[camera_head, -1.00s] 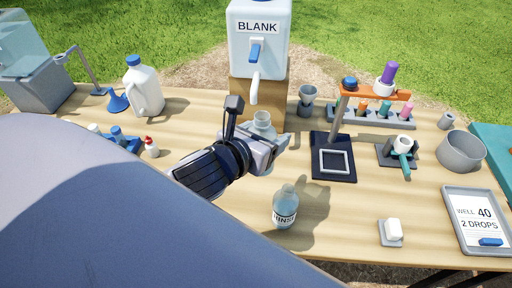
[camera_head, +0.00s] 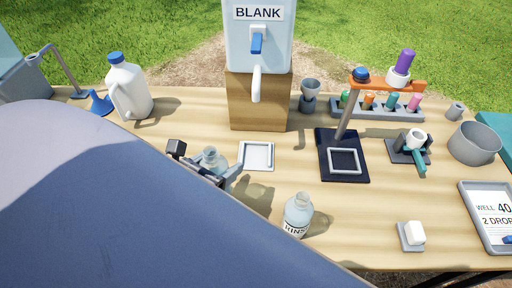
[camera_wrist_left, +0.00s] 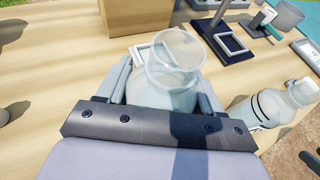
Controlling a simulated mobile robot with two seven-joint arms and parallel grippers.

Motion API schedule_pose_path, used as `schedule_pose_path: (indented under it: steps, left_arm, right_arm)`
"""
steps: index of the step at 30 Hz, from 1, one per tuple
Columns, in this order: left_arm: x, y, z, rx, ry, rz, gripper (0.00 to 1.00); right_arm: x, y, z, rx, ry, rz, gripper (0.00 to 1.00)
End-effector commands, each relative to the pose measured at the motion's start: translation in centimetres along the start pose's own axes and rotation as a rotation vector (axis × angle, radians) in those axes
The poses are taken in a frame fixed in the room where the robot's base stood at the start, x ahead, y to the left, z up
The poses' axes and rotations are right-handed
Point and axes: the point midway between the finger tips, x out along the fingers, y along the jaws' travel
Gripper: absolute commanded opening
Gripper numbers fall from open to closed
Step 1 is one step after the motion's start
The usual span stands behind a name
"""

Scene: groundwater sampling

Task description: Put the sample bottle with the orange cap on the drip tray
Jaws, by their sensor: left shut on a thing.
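My left gripper (camera_head: 207,173) is shut on a clear, open-necked bottle (camera_head: 211,157), left of and nearer than the drip tray. This bottle (camera_wrist_left: 178,72) also stands between the fingers in the left wrist view; no cap shows on it. The drip tray (camera_head: 243,165) is a small white square tray on the table in front of the BLANK dispenser, with nothing on it. In the left wrist view the tray (camera_wrist_left: 137,50) is partly hidden behind the bottle. An orange cap (camera_head: 369,101) shows in the grey rack at the back right. My right gripper is not in view.
A clear bottle labelled RINS (camera_head: 297,216) stands right of my gripper. The BLANK dispenser (camera_head: 258,45) sits on a wooden block (camera_head: 245,100), its spout behind the tray. A black stand (camera_head: 325,170) is right of the tray. A white jug (camera_head: 128,90) stands back left.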

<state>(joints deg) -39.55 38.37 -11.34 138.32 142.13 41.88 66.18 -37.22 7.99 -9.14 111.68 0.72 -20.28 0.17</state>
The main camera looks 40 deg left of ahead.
Motion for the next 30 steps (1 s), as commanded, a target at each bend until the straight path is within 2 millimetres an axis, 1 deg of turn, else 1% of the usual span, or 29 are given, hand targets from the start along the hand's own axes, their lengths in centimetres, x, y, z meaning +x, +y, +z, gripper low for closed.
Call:
schedule_pose_path:
  steps: [1,5,8,10,20,30]
  left_arm:
    - [-0.6,0.2,-0.2,0.006,0.006,-0.007,0.30]
    - [-1.3,0.5,-0.7,0.012,0.009,-0.022,0.30]
    - [-1.3,0.5,-0.7,0.015,0.008,-0.027,0.30]
    - [-0.9,0.5,-0.5,0.014,0.006,-0.028,0.30]
    - [3.2,0.4,1.3,0.015,0.004,-0.028,0.30]
    - [7.9,0.2,3.1,0.014,0.005,-0.026,0.30]
  right_arm:
    - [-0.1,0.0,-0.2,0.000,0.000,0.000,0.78]
    - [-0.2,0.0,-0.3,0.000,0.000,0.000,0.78]
    - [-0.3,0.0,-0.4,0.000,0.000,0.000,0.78]
    - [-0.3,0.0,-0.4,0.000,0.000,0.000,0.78]
    - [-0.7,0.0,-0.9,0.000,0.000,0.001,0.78]
    - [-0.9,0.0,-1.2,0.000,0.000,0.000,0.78]
